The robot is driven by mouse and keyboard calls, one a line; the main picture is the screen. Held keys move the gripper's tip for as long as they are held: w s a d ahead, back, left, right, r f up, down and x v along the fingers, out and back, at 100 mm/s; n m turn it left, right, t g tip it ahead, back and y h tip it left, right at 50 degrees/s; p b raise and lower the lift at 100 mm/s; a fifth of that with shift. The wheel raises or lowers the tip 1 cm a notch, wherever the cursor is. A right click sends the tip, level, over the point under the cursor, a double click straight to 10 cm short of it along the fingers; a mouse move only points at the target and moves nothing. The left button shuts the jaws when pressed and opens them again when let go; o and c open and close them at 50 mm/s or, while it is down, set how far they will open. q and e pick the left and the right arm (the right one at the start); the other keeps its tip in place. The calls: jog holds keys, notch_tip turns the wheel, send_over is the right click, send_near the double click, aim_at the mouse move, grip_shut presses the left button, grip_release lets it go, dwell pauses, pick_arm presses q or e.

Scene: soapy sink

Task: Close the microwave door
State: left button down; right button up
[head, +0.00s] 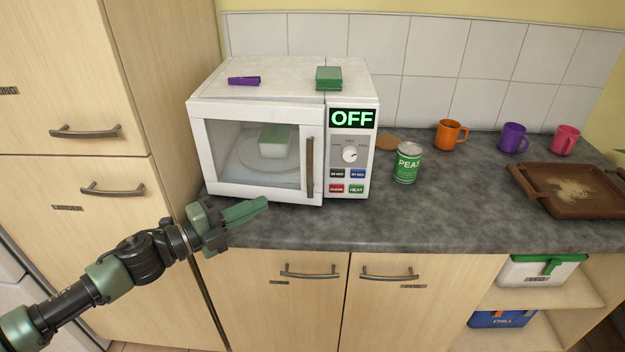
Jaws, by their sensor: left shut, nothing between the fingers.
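The white microwave (352,92) stands on the grey counter against the tiled wall. Its door (257,107) has a glass window and a dark upright handle (310,167) on its right side. The door is shut or almost shut; its lower right edge seems to stick out slightly past the control panel (350,155), whose display reads OFF. A green-and-white container shows through the glass on a round plate. My left gripper (262,203) is shut and empty, in front of and below the door's lower edge, left of the handle. My right gripper is out of view.
On the microwave lie a purple clip (244,81) and a green sponge-like block (328,78). To the right are a peas can (406,163), several mugs and a brown tray (575,190). The counter before the can is clear. A tall cupboard (100,90) stands left.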

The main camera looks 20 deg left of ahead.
pick_arm(q)
jog(key=w+a+p+x, duration=0.1)
jog(key=p+x, duration=0.4)
jog(key=x, duration=0.7)
jog(key=shift+w+a, duration=0.5)
jog(key=shift+w, duration=0.05)
jog(key=w+n+t+y, duration=0.1)
jog(key=w+y, duration=0.1)
jog(key=w, duration=0.1)
jog(key=shift+w, duration=0.35)
jog(key=shift+r, duration=0.15)
jog(key=shift+a, duration=0.1)
jog(key=shift+r, duration=0.1)
